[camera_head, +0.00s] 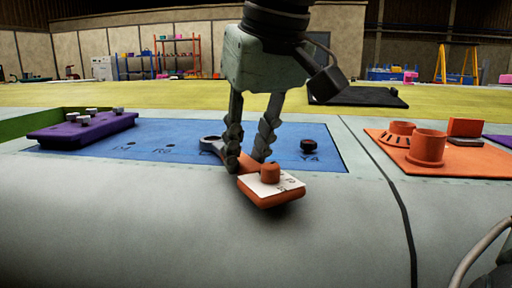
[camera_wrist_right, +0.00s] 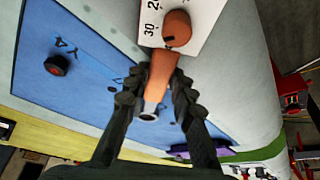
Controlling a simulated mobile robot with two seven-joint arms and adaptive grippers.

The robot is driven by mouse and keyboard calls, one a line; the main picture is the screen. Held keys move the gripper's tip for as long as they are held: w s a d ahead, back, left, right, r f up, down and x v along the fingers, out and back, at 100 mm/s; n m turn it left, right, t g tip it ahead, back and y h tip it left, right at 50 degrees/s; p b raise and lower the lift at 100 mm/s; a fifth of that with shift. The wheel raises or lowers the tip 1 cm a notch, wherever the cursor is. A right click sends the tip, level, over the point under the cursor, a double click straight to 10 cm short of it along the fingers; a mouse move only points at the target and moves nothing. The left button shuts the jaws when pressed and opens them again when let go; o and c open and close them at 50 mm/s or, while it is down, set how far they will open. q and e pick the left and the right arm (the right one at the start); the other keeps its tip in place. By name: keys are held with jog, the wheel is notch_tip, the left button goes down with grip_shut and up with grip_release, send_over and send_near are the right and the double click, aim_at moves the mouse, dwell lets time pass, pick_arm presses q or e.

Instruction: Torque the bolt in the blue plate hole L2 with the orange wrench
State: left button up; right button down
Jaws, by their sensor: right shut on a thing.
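My right gripper (camera_head: 247,160) is shut on the orange wrench (camera_head: 262,200) and holds it over the front of the blue plate (camera_head: 180,145). The wrench has a white scale plate and an orange knob at its near end; its grey ring head (camera_head: 211,142) points back left over the plate. The wrist view shows the wrench (camera_wrist_right: 160,72) between the fingers (camera_wrist_right: 156,84), with the ring (camera_wrist_right: 149,114) beyond them. A black bolt (camera_head: 308,146) stands in the plate beside the label Y4, right of the gripper. Hole L2 cannot be made out. My left gripper is out of view.
A purple block (camera_head: 85,130) with several grey bolts stands at the plate's left. An orange tray (camera_head: 440,163) with round orange holders (camera_head: 427,146) lies at the right. The grey surface (camera_head: 120,220) in front is clear.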

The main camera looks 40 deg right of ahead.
jog(key=shift+w+a+m, duration=0.15)
jog(key=shift+a+m, duration=0.45)
jog(key=shift+a, duration=0.1)
jog(key=shift+w+a+m+h, duration=0.3)
jog(key=shift+a+m, duration=0.3)
jog(key=shift+a, duration=0.05)
jog(key=shift+w+a+m+h, duration=0.3)
jog(key=shift+a+m, duration=0.3)
jog(key=shift+a, duration=0.05)
jog(key=shift+w+a+m+g+h, duration=0.3)
jog(key=shift+w+a+m+g, duration=0.2)
jog(key=shift+w+a+m, duration=0.4)
jog(key=shift+s, duration=0.2)
